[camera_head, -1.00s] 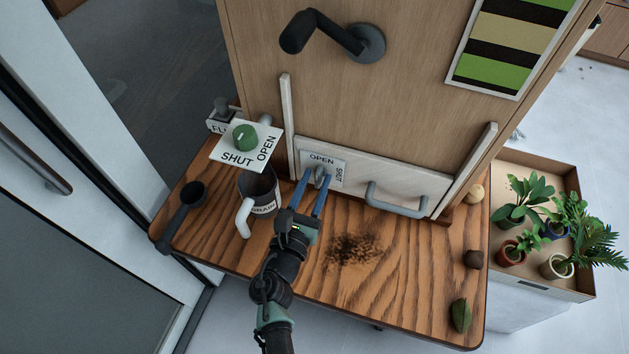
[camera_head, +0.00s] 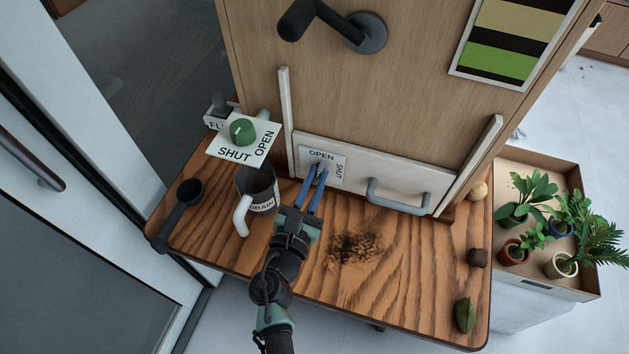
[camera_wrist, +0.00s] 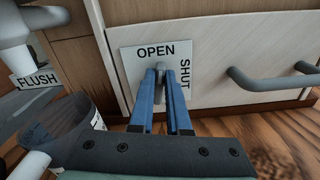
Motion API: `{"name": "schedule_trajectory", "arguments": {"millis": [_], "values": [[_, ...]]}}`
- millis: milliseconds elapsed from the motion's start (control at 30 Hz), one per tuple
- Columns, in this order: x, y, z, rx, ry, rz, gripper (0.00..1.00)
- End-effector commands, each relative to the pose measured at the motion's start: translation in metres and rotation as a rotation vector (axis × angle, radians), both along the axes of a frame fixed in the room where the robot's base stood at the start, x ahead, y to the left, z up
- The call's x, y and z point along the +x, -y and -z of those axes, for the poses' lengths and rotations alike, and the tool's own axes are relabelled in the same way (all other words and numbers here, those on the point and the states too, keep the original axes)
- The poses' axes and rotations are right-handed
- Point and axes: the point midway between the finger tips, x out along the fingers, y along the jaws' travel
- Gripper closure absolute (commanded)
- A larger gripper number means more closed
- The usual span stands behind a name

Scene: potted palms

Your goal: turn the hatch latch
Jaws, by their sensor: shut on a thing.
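The hatch (camera_head: 412,177) is a pale panel at the foot of the wooden wall, between two white upright rails. Its white plate (camera_head: 334,176) reads OPEN along the top and SHUT down the right side; the plate also shows in the wrist view (camera_wrist: 130,60). The latch (camera_wrist: 160,67) is a small grey piece on this plate, mostly hidden by my fingers. My gripper (camera_head: 322,168) has its blue fingers closed on the latch; the fingertips also show in the wrist view (camera_wrist: 161,73). The latch's exact angle is hard to tell.
A grey bar handle (camera_head: 397,197) sits on the hatch right of the plate. Left of my gripper stand a GRAIN mug (camera_head: 258,190), a SHUT/OPEN plate with green knob (camera_head: 243,132) and a black scoop (camera_head: 188,192). Dark crumbs (camera_head: 354,248) lie on the wooden table.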

Motion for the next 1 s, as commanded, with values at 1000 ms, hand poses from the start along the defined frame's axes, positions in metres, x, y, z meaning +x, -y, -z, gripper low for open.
{"name": "schedule_trajectory", "arguments": {"millis": [1000], "values": [[-0.0034,0.0095,0.0132,0.916,0.298,-0.001,1.00]]}}
